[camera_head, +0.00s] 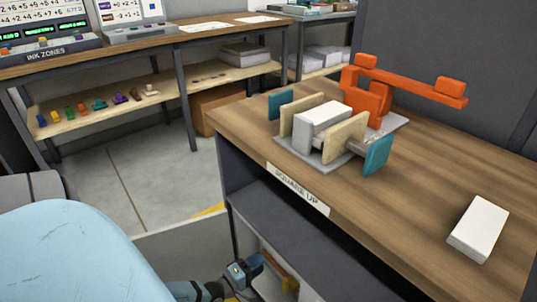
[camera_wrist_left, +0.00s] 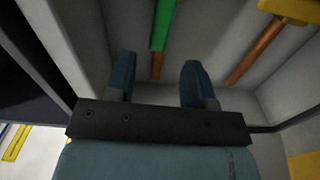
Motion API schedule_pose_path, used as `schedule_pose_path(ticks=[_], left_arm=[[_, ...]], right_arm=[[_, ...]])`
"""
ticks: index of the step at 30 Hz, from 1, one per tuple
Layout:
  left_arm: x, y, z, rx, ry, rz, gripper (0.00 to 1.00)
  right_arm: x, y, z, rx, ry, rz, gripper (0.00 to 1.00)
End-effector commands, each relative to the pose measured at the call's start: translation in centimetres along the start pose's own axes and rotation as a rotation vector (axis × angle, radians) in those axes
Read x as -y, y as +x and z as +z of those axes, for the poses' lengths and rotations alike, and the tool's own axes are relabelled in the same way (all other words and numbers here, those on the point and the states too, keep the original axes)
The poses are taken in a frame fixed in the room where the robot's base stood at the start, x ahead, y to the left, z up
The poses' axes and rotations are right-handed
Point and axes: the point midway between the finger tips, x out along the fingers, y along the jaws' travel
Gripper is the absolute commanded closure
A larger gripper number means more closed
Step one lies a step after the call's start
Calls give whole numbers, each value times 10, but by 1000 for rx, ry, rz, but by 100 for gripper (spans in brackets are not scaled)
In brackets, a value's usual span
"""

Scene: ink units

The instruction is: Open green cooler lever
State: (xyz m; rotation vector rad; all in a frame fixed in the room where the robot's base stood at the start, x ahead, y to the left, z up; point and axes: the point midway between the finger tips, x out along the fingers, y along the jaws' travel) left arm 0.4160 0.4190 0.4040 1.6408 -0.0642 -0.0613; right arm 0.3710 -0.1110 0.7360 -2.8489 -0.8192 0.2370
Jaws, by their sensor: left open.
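The green lever (camera_wrist_left: 163,24) shows in the left wrist view as a narrow green bar at the top centre, cut off by the frame edge. A copper-coloured rod (camera_wrist_left: 157,64) continues below it. My left gripper (camera_wrist_left: 158,70) is open and empty, its two blue fingers spread either side of the line of the rod. The lever lies beyond the fingertips. In the head view my left gripper (camera_head: 250,265) is low, by the open space under the table, and I cannot make out the green lever there. My right gripper is not in view.
A yellow piece (camera_wrist_left: 290,10) with another copper rod (camera_wrist_left: 255,50) is at the wrist view's upper right. Pale walls enclose the space. Above, the wooden table (camera_head: 430,150) carries an orange lever press (camera_head: 405,82) and a white block (camera_head: 479,229). A shelf bench (camera_head: 110,110) stands behind.

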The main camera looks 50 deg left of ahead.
Motion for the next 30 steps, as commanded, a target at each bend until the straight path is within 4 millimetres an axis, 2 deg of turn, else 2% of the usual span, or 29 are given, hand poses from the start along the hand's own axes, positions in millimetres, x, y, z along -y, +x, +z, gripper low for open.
schedule_pose_path(ticks=[1,6,12,17,30], left_arm=[[-3,-14,0,1,1,-5,51],[-2,-49,0,1,0,-4,51],[-1,-73,0,0,0,-1,51],[0,-78,0,1,0,-1,51],[0,-78,0,0,0,-1,51]], right_arm=[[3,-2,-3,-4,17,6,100],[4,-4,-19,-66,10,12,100],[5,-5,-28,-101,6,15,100],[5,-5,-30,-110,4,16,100],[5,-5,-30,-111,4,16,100]])
